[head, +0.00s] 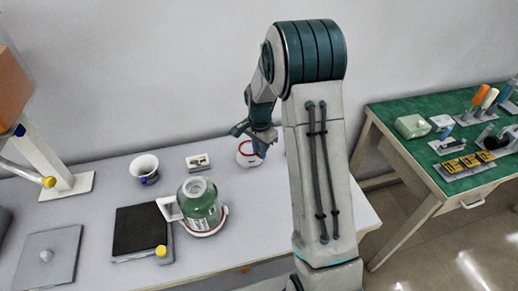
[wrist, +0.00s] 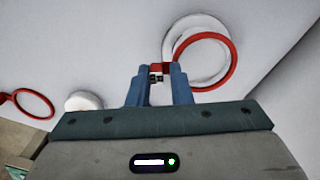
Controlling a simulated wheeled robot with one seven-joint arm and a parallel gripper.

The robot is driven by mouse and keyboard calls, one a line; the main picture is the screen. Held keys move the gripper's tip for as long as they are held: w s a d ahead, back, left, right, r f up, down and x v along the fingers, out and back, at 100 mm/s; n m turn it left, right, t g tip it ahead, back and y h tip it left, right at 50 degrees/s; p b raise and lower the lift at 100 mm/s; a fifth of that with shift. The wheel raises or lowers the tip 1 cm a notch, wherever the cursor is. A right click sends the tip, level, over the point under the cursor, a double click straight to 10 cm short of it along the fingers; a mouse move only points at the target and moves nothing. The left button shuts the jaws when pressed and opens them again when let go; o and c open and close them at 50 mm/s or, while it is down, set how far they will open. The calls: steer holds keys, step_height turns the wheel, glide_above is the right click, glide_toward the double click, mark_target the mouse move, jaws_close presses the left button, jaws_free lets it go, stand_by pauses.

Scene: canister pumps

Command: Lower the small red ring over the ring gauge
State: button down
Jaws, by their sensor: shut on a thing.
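The small red ring (wrist: 235,66) is held by its tab in my gripper (wrist: 158,82), whose blue fingers are shut on it. In the wrist view it overlaps the white round ring gauge (wrist: 181,38), shifted slightly down and right. I cannot tell whether it is above the gauge or around it. In the head view my gripper (head: 259,148) is beside the white gauge (head: 243,156) near the back of the grey table, and a bit of red shows there. The gripper hides part of both.
Another red ring (wrist: 35,117) and a white round piece (wrist: 80,97) lie to the left in the wrist view. On the table are a green canister (head: 204,214), a white cup (head: 144,166), a small white block (head: 197,162) and a black pad (head: 138,231).

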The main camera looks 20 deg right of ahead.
steer(key=shift+f+b, duration=0.65)
steer(key=shift+f, duration=0.25)
stand_by(0.3)
steer(key=c, duration=1.2)
jaws_free()
steer(key=shift+c, duration=0.2)
steer(key=shift+r, duration=0.1)
steer(key=shift+w+a, duration=0.1)
steer(key=shift+w, duration=0.1)
steer(key=shift+c, duration=1.4)
steer(key=shift+r, duration=0.15)
